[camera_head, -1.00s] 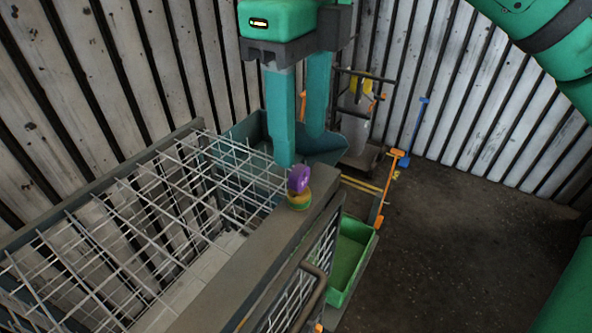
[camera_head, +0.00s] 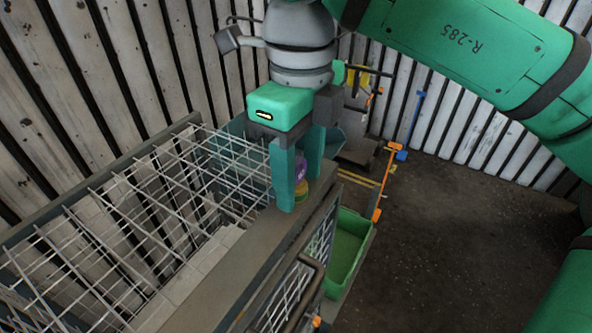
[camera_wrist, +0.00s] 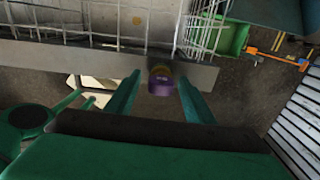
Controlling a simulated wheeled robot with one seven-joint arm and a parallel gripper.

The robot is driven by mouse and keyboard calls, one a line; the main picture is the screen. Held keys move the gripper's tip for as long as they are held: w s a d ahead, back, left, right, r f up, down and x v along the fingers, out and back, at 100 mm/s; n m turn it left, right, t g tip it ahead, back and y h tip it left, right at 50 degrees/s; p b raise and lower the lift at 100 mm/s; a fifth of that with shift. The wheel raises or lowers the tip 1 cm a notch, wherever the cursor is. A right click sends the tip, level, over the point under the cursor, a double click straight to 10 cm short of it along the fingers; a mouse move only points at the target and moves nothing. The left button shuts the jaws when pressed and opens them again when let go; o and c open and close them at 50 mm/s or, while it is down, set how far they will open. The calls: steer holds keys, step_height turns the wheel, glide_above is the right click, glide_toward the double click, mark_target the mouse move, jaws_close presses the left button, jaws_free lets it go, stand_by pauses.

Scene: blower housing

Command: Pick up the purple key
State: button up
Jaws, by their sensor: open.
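The purple key (camera_head: 300,169) sits on top of a yellow and green round piece (camera_head: 301,188), at the far end of a grey ledge beside a wire cage. My gripper (camera_head: 298,190) is open and pointing down, with its teal fingers around the key's place in the head view; the near finger partly hides the key. In the wrist view the purple key (camera_wrist: 160,86) shows between the two open fingers (camera_wrist: 158,95), apart from both. The yellowish piece shows just behind it there.
The wire cage (camera_head: 130,215) lies left of the grey ledge (camera_head: 235,270). A green bin (camera_head: 347,250) stands right of the ledge, lower down. Orange and blue handled tools (camera_head: 384,180) stand at the back. The dark floor at right is open.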

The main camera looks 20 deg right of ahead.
steer(key=shift+w, duration=0.1)
steer(key=c, duration=1.1)
